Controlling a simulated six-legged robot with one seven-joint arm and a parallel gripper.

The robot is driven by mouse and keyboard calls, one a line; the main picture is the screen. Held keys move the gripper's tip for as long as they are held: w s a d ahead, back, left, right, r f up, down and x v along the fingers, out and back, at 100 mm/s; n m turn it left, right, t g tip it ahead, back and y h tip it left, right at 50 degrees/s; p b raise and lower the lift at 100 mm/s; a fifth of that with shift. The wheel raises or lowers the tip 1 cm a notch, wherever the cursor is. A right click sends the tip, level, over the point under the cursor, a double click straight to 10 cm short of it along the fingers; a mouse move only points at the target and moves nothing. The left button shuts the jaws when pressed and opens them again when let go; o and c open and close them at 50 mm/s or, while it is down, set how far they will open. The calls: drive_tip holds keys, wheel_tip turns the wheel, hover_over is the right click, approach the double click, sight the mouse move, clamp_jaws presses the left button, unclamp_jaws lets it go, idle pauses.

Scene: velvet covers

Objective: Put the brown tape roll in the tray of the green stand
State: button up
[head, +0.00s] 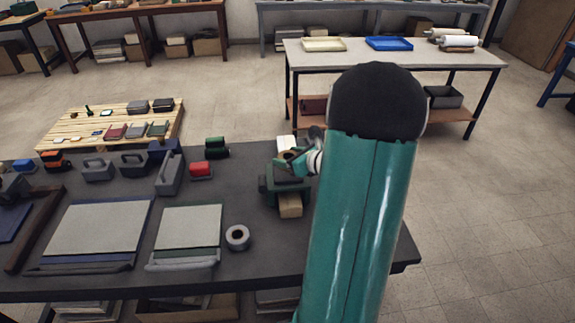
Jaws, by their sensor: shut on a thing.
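The green stand (270,190) is on the dark table, left of my arm, with a tan block-like part (290,208) at its front. My gripper (294,160) is right above the stand and is shut on the brown tape roll (289,155). Only a small part of the roll shows between the fingers, at the stand's top. I cannot tell whether the roll touches the stand. The stand's tray is largely hidden by the gripper and the roll.
A grey-white tape roll (237,237) lies on the dark table (270,270), in front of the stand. Left are two pale boards (188,227), a red block (201,170) and grey tool holders (170,173). A pallet (65,125) and a second table (400,55) stand behind.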

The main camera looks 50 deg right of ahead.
sight(287, 174)
drive_tip(key=shift+w+d+f, duration=0.2)
drive_tip(key=shift+w+f, duration=0.2)
drive_tip(key=shift+f, duration=0.1)
drive_tip(key=shift+w+d+f, duration=0.1)
drive_tip(key=shift+f, duration=1.55)
drive_tip(key=shift+f, duration=0.1)
drive_tip(key=o, duration=1)
